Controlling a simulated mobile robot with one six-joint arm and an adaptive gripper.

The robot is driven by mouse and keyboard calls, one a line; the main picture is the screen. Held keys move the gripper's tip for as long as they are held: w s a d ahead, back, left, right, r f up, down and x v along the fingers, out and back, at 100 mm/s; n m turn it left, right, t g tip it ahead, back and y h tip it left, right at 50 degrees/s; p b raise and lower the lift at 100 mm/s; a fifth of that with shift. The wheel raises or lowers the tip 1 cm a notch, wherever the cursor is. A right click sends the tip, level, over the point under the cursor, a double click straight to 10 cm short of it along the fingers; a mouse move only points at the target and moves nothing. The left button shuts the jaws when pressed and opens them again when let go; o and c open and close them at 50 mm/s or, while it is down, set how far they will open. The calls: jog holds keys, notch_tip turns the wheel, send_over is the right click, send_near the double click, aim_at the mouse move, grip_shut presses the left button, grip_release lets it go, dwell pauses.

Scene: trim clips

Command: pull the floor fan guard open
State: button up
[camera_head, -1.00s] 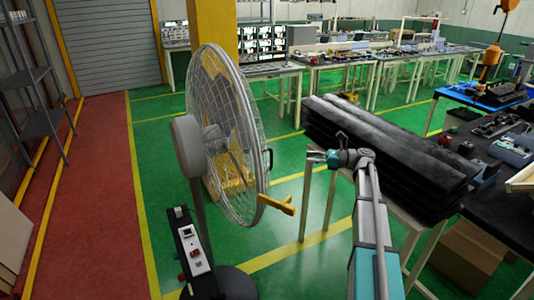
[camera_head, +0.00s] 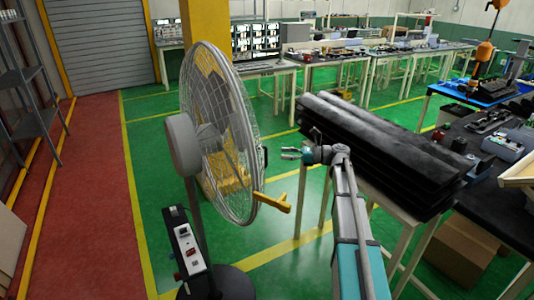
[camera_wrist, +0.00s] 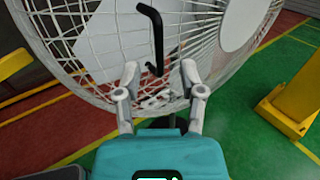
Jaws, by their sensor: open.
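The floor fan (camera_head: 212,140) stands at the left of centre in the head view, its wire guard (camera_head: 243,175) facing right. A small black handle (camera_head: 264,158) sits on the guard's right side. In the wrist view the black bent handle (camera_wrist: 155,40) stands out from the white guard (camera_wrist: 90,55), just beyond the fingertips and near the middle. My gripper (camera_head: 290,153) is open and empty, level with the handle and a short gap to its right. In the wrist view its two fingers (camera_wrist: 165,82) spread on either side of the handle's lower end, not visibly touching it.
Black stacked panels (camera_head: 385,150) lie on a table right behind my arm. A control box (camera_head: 187,250) is on the fan's stand. Green floor is open between fan and table.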

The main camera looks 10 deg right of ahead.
jog(key=x, duration=0.7)
jog(key=shift+a, duration=0.25)
jog(key=shift+c, duration=0.3)
grip_shut()
jog(key=shift+w+d, duration=0.1)
jog(key=shift+d, duration=0.1)
jog(key=shift+a, duration=0.1)
